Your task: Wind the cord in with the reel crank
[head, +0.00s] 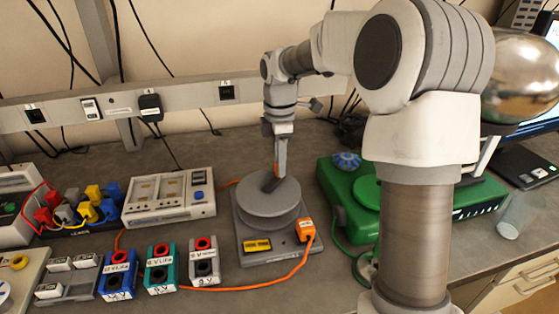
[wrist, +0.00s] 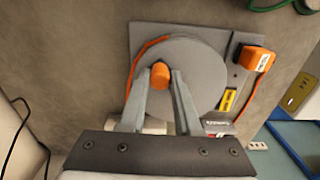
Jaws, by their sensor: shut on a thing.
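The reel is a grey round drum (head: 268,207) on a flat grey base plate (head: 243,249), which also shows in the wrist view (wrist: 144,32). Its crank knob (wrist: 160,74) is a small orange cylinder standing near the drum's rim. My gripper (wrist: 164,80) is shut on the knob, one finger on each side; in the head view my gripper (head: 279,172) hides most of it. The orange cord (head: 262,284) runs in a loose curve across the bench. Some cord (wrist: 137,68) shows along the drum's edge. An orange plug (head: 305,230) sits at the base's right corner.
Blue, teal and grey battery blocks (head: 160,269) stand at front left, beside the cord. A white charger (head: 169,197) lies left of the reel. A green device (head: 336,209) stands close on the right. A clear cup (head: 513,218) is at far right.

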